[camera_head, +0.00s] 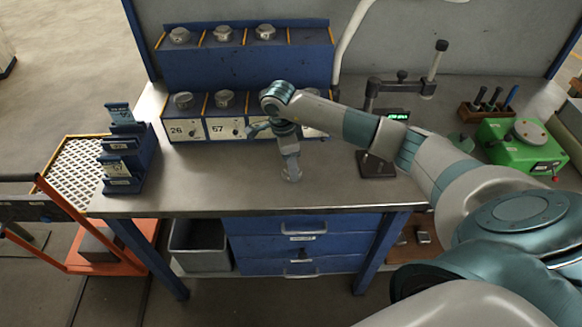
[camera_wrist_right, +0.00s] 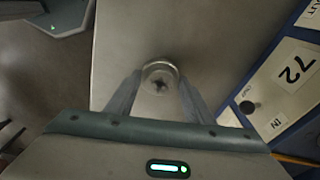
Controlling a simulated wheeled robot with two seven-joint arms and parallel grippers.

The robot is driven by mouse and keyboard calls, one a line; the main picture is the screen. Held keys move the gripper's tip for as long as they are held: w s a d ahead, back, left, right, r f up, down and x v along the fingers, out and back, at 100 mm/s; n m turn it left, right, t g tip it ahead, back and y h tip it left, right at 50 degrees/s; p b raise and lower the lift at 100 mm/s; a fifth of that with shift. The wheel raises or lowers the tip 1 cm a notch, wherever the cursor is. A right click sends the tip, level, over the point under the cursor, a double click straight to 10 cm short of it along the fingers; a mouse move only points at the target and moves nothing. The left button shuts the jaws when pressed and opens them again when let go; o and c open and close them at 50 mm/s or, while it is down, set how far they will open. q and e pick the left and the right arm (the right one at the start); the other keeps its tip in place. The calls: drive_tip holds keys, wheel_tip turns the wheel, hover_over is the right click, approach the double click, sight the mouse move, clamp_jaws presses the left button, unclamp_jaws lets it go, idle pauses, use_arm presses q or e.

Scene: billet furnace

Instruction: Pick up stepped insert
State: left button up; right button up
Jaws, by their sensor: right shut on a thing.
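My right gripper (camera_head: 291,172) is low over the middle of the grey workbench, in front of the blue rack. In the right wrist view the two fingers (camera_wrist_right: 160,92) are shut on a round metal piece (camera_wrist_right: 160,68), the stepped insert, with a bright rim and a dark mark in its centre. In the head view the insert is mostly hidden by the gripper. I cannot tell whether it touches the bench top.
The blue rack (camera_head: 245,65) holds several round metal pieces in two tiers, above numbered labels. A dark stand (camera_head: 378,165) is right of the gripper. A green device (camera_head: 522,146) is farther right, and a blue holder (camera_head: 126,168) is at the left. The front bench top (camera_head: 220,190) is clear.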

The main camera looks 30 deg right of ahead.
drive_tip(key=shift+r, duration=0.3)
drive_tip(key=r, duration=0.1)
drive_tip(key=r+b, duration=0.2)
drive_tip(key=shift+s+d, duration=0.25)
drive_tip(key=shift+d, duration=0.05)
drive_tip(key=s+d+r+b, duration=0.5)
drive_tip(key=s+d+r, duration=0.1)
drive_tip(key=s, duration=0.3)
drive_tip(key=shift+r, duration=0.45)
